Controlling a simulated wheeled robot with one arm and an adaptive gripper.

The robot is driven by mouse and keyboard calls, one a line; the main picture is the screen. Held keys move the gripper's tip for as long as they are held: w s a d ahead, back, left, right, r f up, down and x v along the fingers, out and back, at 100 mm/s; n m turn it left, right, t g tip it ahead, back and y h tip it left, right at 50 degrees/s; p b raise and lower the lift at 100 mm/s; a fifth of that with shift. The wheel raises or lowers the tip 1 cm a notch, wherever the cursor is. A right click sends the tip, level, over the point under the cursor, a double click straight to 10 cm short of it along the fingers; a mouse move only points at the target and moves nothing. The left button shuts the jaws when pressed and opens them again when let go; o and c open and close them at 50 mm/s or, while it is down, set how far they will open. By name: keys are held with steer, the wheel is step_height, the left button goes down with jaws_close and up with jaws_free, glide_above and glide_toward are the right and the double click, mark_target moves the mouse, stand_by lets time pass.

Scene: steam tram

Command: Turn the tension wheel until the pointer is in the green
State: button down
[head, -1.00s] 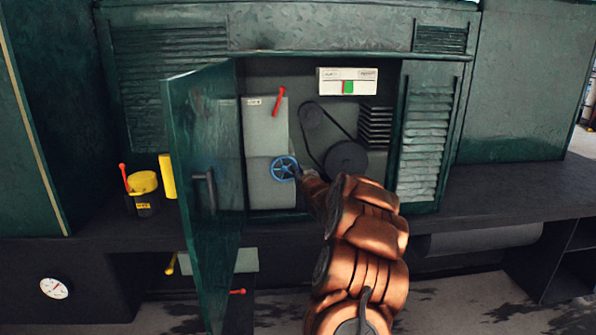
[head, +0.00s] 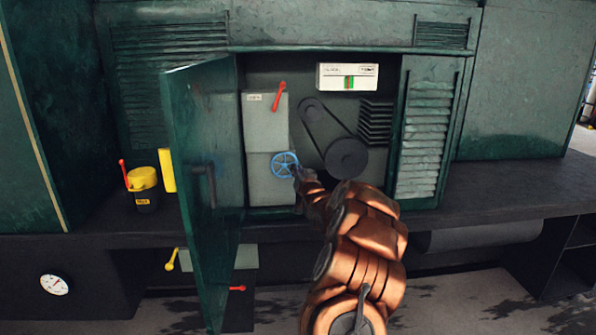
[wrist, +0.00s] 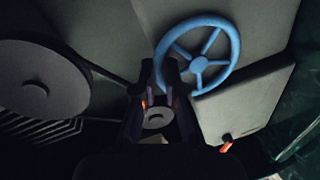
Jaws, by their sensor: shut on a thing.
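The tension wheel (head: 284,165) is a blue spoked wheel on the grey housing inside the open cabinet; it also shows in the wrist view (wrist: 198,63). My gripper (head: 297,171) is at the wheel's right side, shut on its rim; in the wrist view its dark fingertips (wrist: 171,68) meet the rim at the lower left. The white gauge (head: 330,83) is at the top of the cabinet. Its green zone lies near the middle, and the thin red pointer (head: 349,83) stands inside it, with green on both sides.
A belt runs between a small pulley (head: 311,109) and a larger one (head: 346,158), right of the wheel. A red lever (head: 279,96) is above the wheel. The open green door (head: 205,200) stands to the left. A yellow-topped pot (head: 143,180) is on the ledge.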

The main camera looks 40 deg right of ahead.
steer(key=shift+f, duration=0.15)
steer(key=c, duration=1.5)
jaws_free()
steer(key=shift+s, duration=0.1)
steer(key=shift+v, duration=5.95)
steer(key=shift+c, duration=0.2)
